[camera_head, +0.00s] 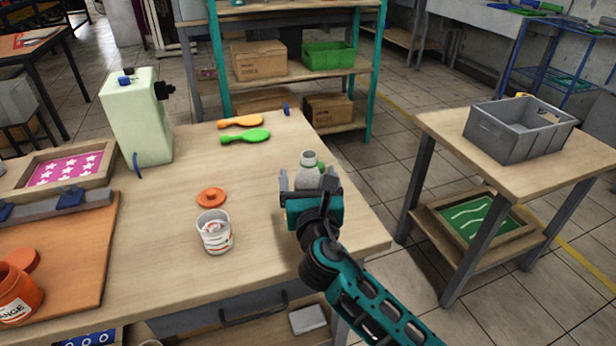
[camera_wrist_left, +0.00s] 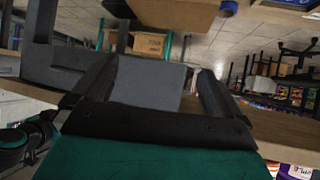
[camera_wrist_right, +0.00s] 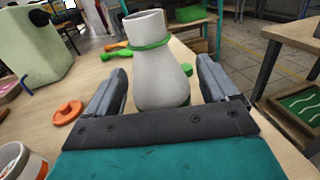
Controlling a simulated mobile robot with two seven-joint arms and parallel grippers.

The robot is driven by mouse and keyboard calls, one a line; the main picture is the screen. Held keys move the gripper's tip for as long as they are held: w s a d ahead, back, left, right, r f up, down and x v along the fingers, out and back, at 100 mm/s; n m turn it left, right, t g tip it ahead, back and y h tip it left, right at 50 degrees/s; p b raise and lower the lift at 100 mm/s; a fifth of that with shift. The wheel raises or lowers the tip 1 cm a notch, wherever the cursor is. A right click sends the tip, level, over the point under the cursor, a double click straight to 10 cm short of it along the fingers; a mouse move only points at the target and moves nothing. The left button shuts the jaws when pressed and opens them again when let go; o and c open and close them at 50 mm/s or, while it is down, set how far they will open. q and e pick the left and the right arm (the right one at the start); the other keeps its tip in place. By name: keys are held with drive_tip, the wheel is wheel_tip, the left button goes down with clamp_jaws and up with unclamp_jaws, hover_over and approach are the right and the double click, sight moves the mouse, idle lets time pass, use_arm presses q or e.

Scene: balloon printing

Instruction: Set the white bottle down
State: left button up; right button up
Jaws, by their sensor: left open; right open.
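The white bottle (camera_head: 310,171) stands upright on the wooden table (camera_head: 262,218), near its right edge in the head view. In the right wrist view the bottle (camera_wrist_right: 156,72) has a narrow neck with a green ring. My right gripper (camera_head: 306,186) is open, with one finger on each side of the bottle; gaps show between the fingers and the bottle. My left gripper (camera_wrist_left: 140,92) is open in the left wrist view and does not show in the head view. What lies between its fingers is a plain grey surface.
Green (camera_head: 245,136) and orange (camera_head: 240,122) paddle-shaped items lie behind. A pale green machine (camera_head: 138,115) stands at the left. A grey crate (camera_head: 518,128) sits on the side table.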

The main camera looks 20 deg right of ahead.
drive_tip(key=s, duration=0.3)
drive_tip(key=s+a, duration=0.1)
drive_tip(key=s, duration=0.3)
drive_tip(key=s+a, duration=0.1)
drive_tip(key=s, duration=0.3)
drive_tip(key=shift+p, duration=0.35)
